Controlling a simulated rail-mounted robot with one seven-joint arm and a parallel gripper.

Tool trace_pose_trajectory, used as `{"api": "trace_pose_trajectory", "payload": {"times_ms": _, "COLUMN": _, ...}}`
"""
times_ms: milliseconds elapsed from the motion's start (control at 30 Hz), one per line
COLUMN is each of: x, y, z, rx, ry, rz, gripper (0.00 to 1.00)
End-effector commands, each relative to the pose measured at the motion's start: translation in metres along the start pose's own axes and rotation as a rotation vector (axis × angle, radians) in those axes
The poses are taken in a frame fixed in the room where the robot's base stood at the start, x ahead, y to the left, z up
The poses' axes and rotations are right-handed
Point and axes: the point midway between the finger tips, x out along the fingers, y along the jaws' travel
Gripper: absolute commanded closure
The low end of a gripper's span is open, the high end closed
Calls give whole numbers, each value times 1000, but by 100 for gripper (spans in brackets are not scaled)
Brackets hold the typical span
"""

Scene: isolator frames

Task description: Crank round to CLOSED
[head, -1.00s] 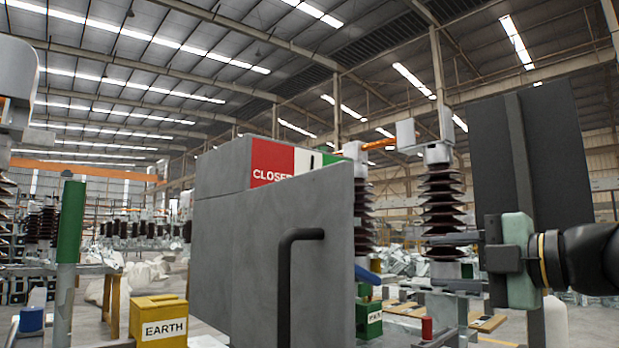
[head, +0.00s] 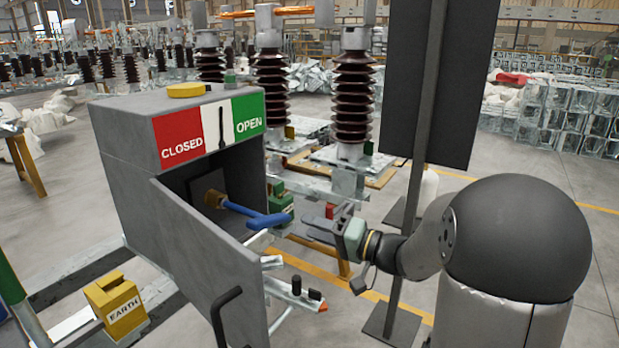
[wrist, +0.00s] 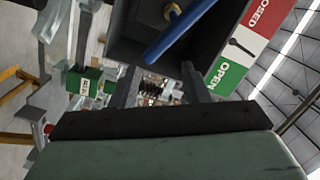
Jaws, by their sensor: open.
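The grey mechanism box (head: 130,155) has its front door (head: 205,250) swung open. Inside, a blue crank (head: 252,215) sticks out from a brass hub (head: 214,198); its crosswise end reaches toward the opening's right side. The crank (wrist: 180,32) and hub (wrist: 172,12) also show in the wrist view. On the box top edge, a black pointer (head: 221,125) stands about upright on white between red CLOSED (head: 181,139) and green OPEN (head: 248,112). My gripper (head: 312,226) is open and empty, just right of the crank's end, apart from it.
The door's black handle (head: 222,310) juts out at the front. A yellow EARTH box (head: 117,304) stands at lower left, a green box (head: 280,200) behind the crank. A dark panel on a post (head: 432,80) stands behind my arm. Brown insulators (head: 352,95) stand behind.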

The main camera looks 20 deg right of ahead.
Motion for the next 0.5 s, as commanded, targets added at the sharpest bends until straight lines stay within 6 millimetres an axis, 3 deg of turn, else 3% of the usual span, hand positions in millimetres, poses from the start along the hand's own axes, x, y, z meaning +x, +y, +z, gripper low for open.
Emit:
{"api": "trace_pose_trajectory", "payload": {"times_ms": 33, "x": -1, "y": -22, "z": -4, "rx": 156, "ry": 11, "rz": 6, "gripper": 58}}
{"api": "trace_pose_trajectory", "payload": {"times_ms": 200, "x": -6, "y": -32, "z": 17, "rx": 585, "ry": 48, "rz": 13, "gripper": 58}}
{"api": "trace_pose_trajectory", "payload": {"times_ms": 333, "x": -9, "y": -35, "z": 28, "rx": 777, "ry": 68, "rz": 15, "gripper": 58}}
{"api": "trace_pose_trajectory", "payload": {"times_ms": 500, "x": -4, "y": -33, "z": 35, "rx": 857, "ry": 74, "rz": 14, "gripper": 58}}
